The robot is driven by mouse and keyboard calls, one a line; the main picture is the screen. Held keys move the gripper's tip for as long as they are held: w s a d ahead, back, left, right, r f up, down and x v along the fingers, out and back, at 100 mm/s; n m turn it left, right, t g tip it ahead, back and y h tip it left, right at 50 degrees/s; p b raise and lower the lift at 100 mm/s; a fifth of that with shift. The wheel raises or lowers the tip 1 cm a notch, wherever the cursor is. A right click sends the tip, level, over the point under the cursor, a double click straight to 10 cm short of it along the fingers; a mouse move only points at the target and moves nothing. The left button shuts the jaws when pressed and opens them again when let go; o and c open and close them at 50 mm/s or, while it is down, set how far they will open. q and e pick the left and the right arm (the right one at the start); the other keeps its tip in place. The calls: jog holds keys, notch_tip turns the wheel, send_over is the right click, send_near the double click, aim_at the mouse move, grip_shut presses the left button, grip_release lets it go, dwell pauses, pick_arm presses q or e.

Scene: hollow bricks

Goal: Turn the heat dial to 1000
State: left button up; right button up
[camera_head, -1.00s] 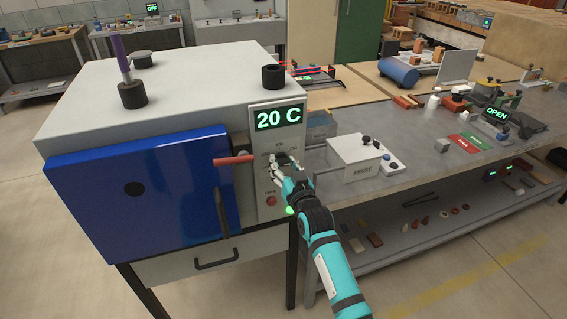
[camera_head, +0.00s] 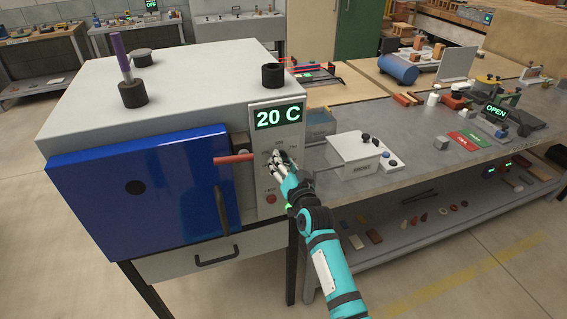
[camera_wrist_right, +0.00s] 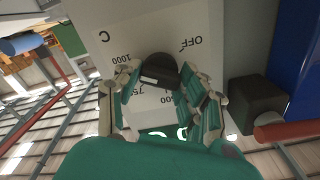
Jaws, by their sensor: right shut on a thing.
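The heat dial (camera_wrist_right: 160,68) is a dark round knob on the furnace's pale control panel (camera_head: 264,190). In the wrist view the printed marks OFF, 1000 and 750 show around it, partly covered by my fingers. A light mark shows on the knob's lower left edge; which number it points to is unclear. My right gripper (camera_head: 279,162) is at the panel, its fingers closed around the dial, also in the wrist view (camera_wrist_right: 159,82). In the head view the fingers hide most of the dial. The display (camera_head: 278,115) reads 20 C. My left gripper is out of view.
The blue furnace door (camera_head: 140,195) is shut, and its red handle (camera_head: 234,159) juts out left of my right gripper. A red button (camera_head: 271,198) sits below the dial. A white box (camera_head: 352,157) stands on the bench to the right.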

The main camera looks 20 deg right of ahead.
jog(key=shift+f, duration=0.2)
jog(key=o, duration=1.2)
jog(key=shift+r, duration=0.1)
jog(key=shift+c, duration=0.2)
jog(key=s, duration=1.2)
jog(key=shift+d, duration=0.2)
